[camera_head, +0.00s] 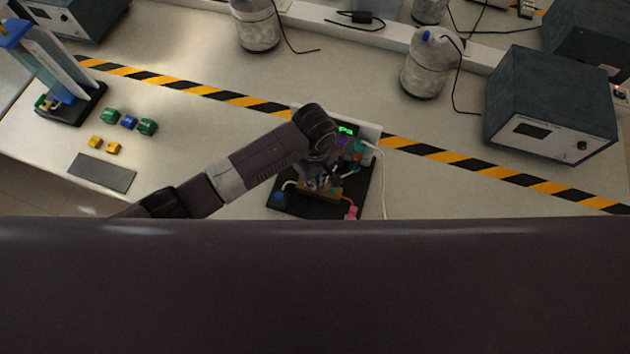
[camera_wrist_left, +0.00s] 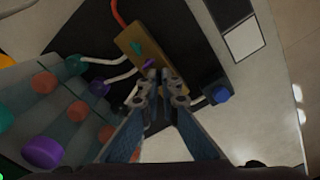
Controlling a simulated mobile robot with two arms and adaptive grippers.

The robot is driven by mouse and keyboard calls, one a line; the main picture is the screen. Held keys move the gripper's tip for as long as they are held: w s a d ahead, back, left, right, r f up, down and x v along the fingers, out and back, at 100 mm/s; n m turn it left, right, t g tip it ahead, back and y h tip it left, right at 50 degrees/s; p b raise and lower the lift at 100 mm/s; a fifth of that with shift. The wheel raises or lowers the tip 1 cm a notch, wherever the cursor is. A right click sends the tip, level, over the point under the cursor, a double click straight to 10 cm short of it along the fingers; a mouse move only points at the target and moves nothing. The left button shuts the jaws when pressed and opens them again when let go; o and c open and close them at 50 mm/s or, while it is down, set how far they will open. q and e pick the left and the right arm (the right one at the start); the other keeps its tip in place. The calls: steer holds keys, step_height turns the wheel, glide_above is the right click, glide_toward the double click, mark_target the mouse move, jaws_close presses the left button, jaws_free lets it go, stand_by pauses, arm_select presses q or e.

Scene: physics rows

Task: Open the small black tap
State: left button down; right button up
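My left gripper (camera_wrist_left: 161,76) is over a brass-coloured block (camera_wrist_left: 150,52) in the left wrist view. Its fingertips are drawn close together at the block's lower end. A teal tap (camera_wrist_left: 135,47) and a purple tap (camera_wrist_left: 153,62) show in a line on the block. I cannot make out the small black tap; the fingertips cover the spot after the purple one. I cannot tell whether anything is between the tips. In the head view the left gripper (camera_head: 320,181) is above the same block (camera_head: 322,192), which it partly hides. My right gripper is not in view.
White tubes run from the block to coloured fittings, including a blue one (camera_wrist_left: 221,95). Coloured knobs (camera_wrist_left: 44,152) stand close beside the left finger. A grey instrument box (camera_head: 550,105) stands to the right. The bench right of the dark base plate is mostly clear.

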arm_select(q)
steer(key=n, duration=0.2)
steer(key=shift+n, duration=0.4)
steer(key=n, duration=0.2)
steer(key=shift+s+d+n, duration=0.1)
steer(key=shift+s+n, duration=0.05)
steer(key=shift+n, duration=0.25)
steer(key=c, duration=2.6)
jaws_free()
steer(key=shift+n, duration=0.4)
steer(key=shift+o, duration=0.4)
steer(key=shift+w, duration=0.2)
steer(key=shift+r, duration=3.5)
